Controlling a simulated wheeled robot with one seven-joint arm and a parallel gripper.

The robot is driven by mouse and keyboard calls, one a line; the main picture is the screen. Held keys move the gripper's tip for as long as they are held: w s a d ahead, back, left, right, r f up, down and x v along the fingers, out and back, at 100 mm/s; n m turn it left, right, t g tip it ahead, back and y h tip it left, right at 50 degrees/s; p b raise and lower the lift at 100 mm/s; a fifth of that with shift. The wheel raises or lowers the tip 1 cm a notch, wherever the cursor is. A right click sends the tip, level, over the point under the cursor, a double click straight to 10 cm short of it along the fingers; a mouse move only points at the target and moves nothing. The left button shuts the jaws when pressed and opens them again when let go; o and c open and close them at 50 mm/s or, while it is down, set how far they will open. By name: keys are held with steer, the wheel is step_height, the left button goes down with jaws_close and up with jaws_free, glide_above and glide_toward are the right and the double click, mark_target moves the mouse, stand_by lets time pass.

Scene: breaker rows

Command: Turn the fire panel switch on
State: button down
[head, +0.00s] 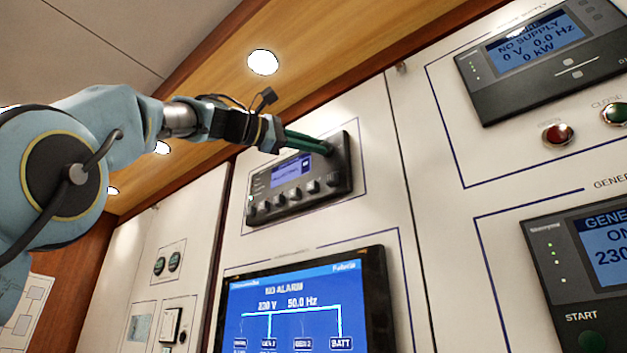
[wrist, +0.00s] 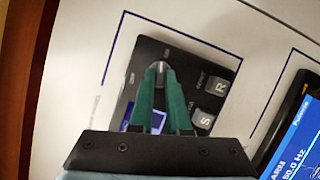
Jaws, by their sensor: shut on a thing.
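The fire panel (head: 327,171) is a dark box on the white wall with a small lit display and a row of buttons. In the wrist view its dark face (wrist: 200,72) lies behind the fingers. My gripper (head: 328,148) reaches the panel's upper right part with its green fingers. In the wrist view my gripper (wrist: 160,74) is shut on the small dark switch knob (wrist: 160,66), which has a light mark on its top. The fingers hide the knob's sides and part of the display. In the head view the fingers hide the knob.
A large blue screen (head: 300,300) reading NO ALARM sits below the panel. Generator and supply panels (head: 490,95) with red (head: 558,135) and green buttons are to the right. A wooden ceiling beam (head: 310,45) runs above my arm.

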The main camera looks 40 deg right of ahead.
steer(key=shift+r+m+y+p, duration=0.2)
steer(key=shift+m+y+p, duration=0.3)
steer(key=shift+m+p, duration=0.6)
steer(key=shift+m, duration=0.5)
steer(key=c, duration=0.9)
jaws_free()
steer(key=a+b, duration=0.1)
steer(key=a, duration=0.2)
steer(key=w+a+b, duration=0.1)
steer(key=a, duration=0.3)
steer(key=a+b, duration=0.1)
steer(key=a, duration=0.2)
steer(key=shift+w+a, duration=0.3)
steer(key=shift+a, duration=0.1)
